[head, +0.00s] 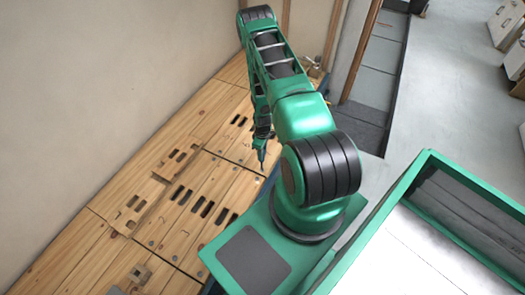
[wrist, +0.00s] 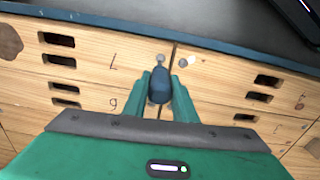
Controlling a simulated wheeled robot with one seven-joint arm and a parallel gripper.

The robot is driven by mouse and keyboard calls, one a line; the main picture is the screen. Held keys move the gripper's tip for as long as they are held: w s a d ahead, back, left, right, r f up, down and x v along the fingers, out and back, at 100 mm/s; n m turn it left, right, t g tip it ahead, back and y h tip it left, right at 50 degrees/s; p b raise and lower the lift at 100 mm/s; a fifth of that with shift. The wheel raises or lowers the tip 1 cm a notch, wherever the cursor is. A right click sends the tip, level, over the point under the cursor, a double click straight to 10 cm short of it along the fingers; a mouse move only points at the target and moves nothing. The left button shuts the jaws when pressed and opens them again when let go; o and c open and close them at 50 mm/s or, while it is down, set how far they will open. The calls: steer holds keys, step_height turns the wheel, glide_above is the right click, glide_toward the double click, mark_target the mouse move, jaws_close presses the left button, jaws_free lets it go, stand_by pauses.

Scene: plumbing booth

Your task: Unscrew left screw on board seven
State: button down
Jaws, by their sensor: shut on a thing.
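My gripper (wrist: 160,88) is shut on a dark blue tool (wrist: 160,82), held between its two green fingers. In the head view my gripper (head: 262,150) is low over the wooden boards near their right edge. In the wrist view a board with a mark like an upside-down seven (wrist: 113,68) lies left of a dark seam. A grey round screw head (wrist: 160,59) sits on that board beside the seam, just above the tool in the picture. A second screw head (wrist: 183,61) sits just right of the seam. I cannot tell whether the tool touches a screw.
Wooden boards with dark slots (head: 180,194) cover the floor beside a plain wall (head: 90,90). A blue edge strip (wrist: 90,18) runs along the boards' end. A small block (head: 138,273) lies at lower left. Grey floor (head: 440,90) is open at right.

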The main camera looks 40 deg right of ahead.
steer(key=shift+f, duration=1.55)
steer(key=n, duration=0.5)
steer(key=shift+s+n, duration=0.1)
steer(key=shift+n, duration=0.3)
steer(key=n, duration=1.7)
steer(key=shift+w+r, duration=0.1)
steer(key=shift+w, duration=0.2)
